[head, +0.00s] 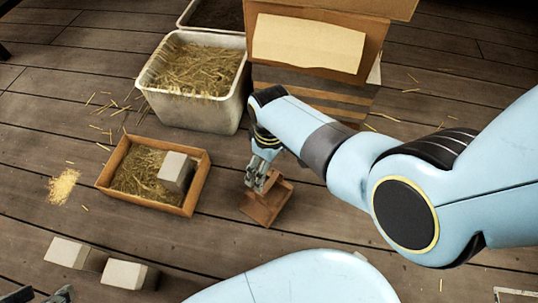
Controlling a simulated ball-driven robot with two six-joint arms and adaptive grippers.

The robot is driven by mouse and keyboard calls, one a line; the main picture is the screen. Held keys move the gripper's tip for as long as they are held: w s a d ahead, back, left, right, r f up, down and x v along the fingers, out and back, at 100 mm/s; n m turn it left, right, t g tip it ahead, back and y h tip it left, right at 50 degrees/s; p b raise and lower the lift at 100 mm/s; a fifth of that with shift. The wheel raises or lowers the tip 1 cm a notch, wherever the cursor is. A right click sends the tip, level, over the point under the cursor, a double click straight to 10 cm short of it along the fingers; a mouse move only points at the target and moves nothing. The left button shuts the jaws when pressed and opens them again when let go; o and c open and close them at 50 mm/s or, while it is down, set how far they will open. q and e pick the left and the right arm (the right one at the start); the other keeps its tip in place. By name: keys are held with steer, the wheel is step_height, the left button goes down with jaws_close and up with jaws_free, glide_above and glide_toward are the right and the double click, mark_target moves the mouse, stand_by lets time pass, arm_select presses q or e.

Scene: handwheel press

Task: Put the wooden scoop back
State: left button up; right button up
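The brown wooden scoop (264,209) is in the middle of the head view, over the plank floor. It looks tilted, and I cannot tell whether it touches the floor. My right gripper (257,181) points down at the scoop's upper left side, its fingers overlapping the scoop's edge. The fingers are close together, but whether they are closed on the scoop is unclear. Grey and dark parts of what looks like my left gripper (62,295) show at the bottom left edge, mostly cut off.
A shallow wooden tray (196,192) with straw and a grey block (176,171) lies left of the scoop. A white tub (197,113) of straw stands behind. A wooden press (316,43) is at the back. Two pale blocks (66,252) (125,274) lie front left. Open floor lies between.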

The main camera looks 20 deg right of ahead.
arm_select(q)
steer(key=shift+s+r+g+p, duration=0.2)
steer(key=shift+s+r+g, duration=0.2)
steer(key=shift+r, duration=0.25)
steer(key=shift+s+r+g+p, duration=0.2)
steer(key=shift+s+r+g, duration=0.15)
steer(key=shift+r, duration=0.25)
arm_select(e)
steer(key=shift+r, duration=0.85)
